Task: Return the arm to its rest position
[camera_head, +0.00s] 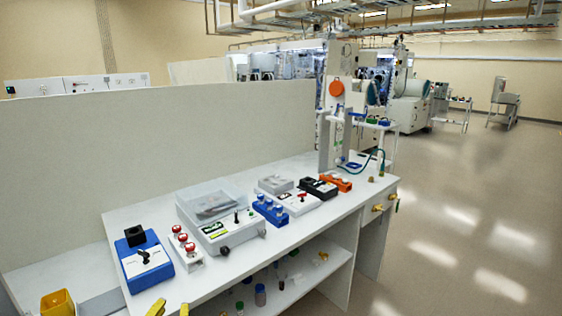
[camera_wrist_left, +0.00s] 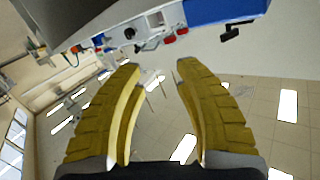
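My left gripper (camera_head: 170,309) shows only as two yellow fingertips at the bottom edge of the head view, in front of the bench and below the blue device. In the left wrist view my left gripper (camera_wrist_left: 158,68) has its two ridged yellow fingers apart, with nothing between them. The bench edge and devices lie beyond the fingertips there, apart from them. The rest of the left arm is out of the head view. My right gripper is in neither view.
The white bench (camera_head: 310,215) carries a blue device (camera_head: 146,262), a white scale-like box (camera_head: 228,232), a blue rack (camera_head: 270,209) and several smaller items. A shelf below holds small bottles. A yellow bin (camera_head: 57,302) is at lower left. The floor (camera_head: 450,240) at right is clear.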

